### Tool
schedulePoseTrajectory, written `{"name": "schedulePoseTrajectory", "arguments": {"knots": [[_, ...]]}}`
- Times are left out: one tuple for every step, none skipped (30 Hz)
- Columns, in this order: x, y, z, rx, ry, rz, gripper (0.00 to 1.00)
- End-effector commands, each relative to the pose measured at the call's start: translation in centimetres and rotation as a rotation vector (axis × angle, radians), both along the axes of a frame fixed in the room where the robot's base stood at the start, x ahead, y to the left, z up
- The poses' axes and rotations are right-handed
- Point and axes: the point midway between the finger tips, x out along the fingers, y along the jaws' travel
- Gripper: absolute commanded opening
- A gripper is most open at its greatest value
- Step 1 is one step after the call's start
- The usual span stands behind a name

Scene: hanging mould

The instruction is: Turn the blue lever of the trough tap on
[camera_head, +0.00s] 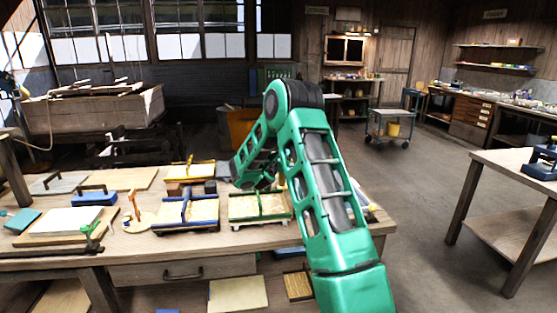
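My green arm reaches out from the lower right over the workbench. My gripper (257,181) is at its far end, low over the bench, small and partly hidden by the arm; I cannot tell whether it is open or shut. A large pale wooden trough (90,112) stands behind the bench at the left, beneath the windows, well away from my gripper. I cannot clearly make out a tap with a blue lever. A small bluish shape (9,84) and a pale hose sit at the left edge beside the trough, too small to identify.
The wooden workbench (130,245) carries a blue-edged mould (187,213), a green-edged mould (259,206), a yellow-handled one (190,170), boards and tools. An orange bin (240,127) stands behind my arm. A trolley (391,125) stands farther back. Floor at the centre right is clear.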

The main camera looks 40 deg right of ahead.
Motion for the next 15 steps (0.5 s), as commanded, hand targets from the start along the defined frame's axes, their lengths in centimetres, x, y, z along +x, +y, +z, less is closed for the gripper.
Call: {"name": "schedulePoseTrajectory", "arguments": {"knots": [[-0.1, 0.0, 1.3, -0.001, -0.003, -0.001, 0.42], [0.0, 0.8, 1.5, 0.001, -0.002, 0.004, 0.42], [0.0, 1.6, 1.8, 0.0, 0.0, 0.005, 0.42], [-0.1, 2.2, 2.1, 0.0, 0.001, 0.005, 0.42], [-0.2, 2.7, 2.5, 0.0, 0.0, 0.004, 0.42], [-0.2, 3.4, 3.0, -0.001, 0.0, 0.004, 0.42], [-0.3, 3.9, 3.3, 0.0, 0.0, 0.003, 0.42], [-0.4, 4.4, 3.6, 0.0, 0.0, 0.002, 0.42], [-0.5, 5.2, 4.1, -0.002, 0.0, 0.003, 0.42], [-0.5, 5.7, 4.4, -0.001, 0.001, 0.002, 0.42], [-0.6, 6.2, 4.7, 0.0, 0.0, 0.002, 0.42], [-0.6, 6.9, 5.1, -0.001, -0.002, 0.003, 0.42], [-0.7, 7.4, 5.5, 0.0, -0.002, 0.002, 0.42], [-0.8, 7.9, 5.7, 0.0, -0.002, 0.001, 0.42], [-0.8, 8.5, 6.1, 0.0, 0.0, 0.002, 0.42]]}}
